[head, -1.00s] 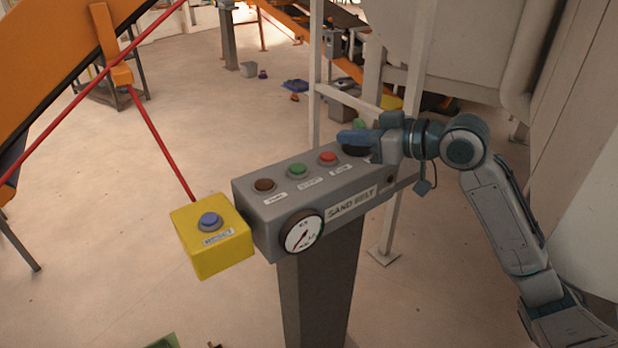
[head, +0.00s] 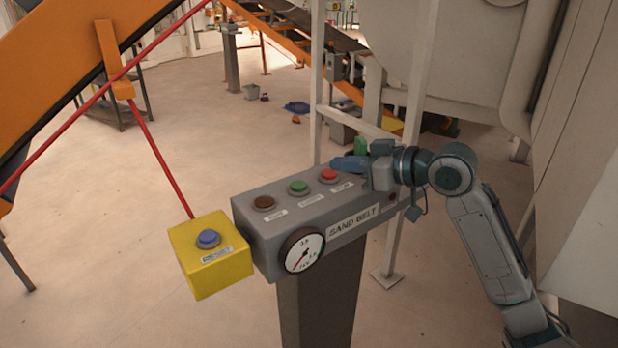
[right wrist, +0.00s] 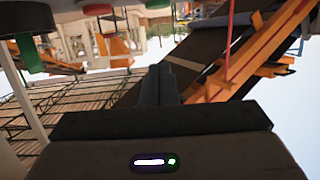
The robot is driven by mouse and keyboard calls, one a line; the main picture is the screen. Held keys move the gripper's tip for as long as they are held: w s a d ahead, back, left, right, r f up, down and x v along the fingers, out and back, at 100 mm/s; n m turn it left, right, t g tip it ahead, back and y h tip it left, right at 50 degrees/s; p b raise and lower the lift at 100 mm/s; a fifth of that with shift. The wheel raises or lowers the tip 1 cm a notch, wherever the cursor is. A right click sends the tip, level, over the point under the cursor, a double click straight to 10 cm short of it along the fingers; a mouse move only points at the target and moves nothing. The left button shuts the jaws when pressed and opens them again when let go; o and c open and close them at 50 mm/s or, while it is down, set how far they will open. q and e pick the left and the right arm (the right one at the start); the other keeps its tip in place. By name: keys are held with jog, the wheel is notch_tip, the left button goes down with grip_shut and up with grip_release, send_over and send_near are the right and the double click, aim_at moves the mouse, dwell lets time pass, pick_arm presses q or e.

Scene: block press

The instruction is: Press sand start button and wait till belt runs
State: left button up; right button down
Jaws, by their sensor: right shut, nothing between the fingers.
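The grey control box (head: 290,215), labelled SAND BELT, stands on a post in the head view. Its top carries a brown button (head: 264,203), a green button (head: 298,187) and a red button (head: 329,175). A larger green knob (head: 361,146) shows behind my right gripper (head: 338,163), its base hidden. My right gripper is shut and empty, its blue fingers just beyond the red button; contact cannot be told. In the right wrist view the fingers (right wrist: 158,85) are together, with the large green knob (right wrist: 30,55) at upper left. My left gripper is not seen.
A yellow box (head: 210,265) with a blue button (head: 208,239) adjoins the control box's left end. A round gauge (head: 303,251) is on its front. A white post (head: 410,100) stands behind my right gripper. Open floor lies left of the boxes.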

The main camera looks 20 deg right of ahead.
jog(key=p, duration=0.2)
send_over(309, 194)
jog(key=shift+w+a+f, duration=0.1)
jog(key=shift+w+f, duration=0.1)
jog(key=shift+f, duration=0.8)
notch_tip(309, 194, down, 3)
jog(key=shift+s+r, duration=0.1)
jog(key=shift+d+f, duration=0.2)
jog(key=shift+f, duration=0.35)
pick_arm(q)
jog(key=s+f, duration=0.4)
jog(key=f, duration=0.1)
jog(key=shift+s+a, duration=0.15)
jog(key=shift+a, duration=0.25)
pick_arm(e)
jog(key=shift+a+f, duration=0.1)
jog(key=shift+f, duration=0.1)
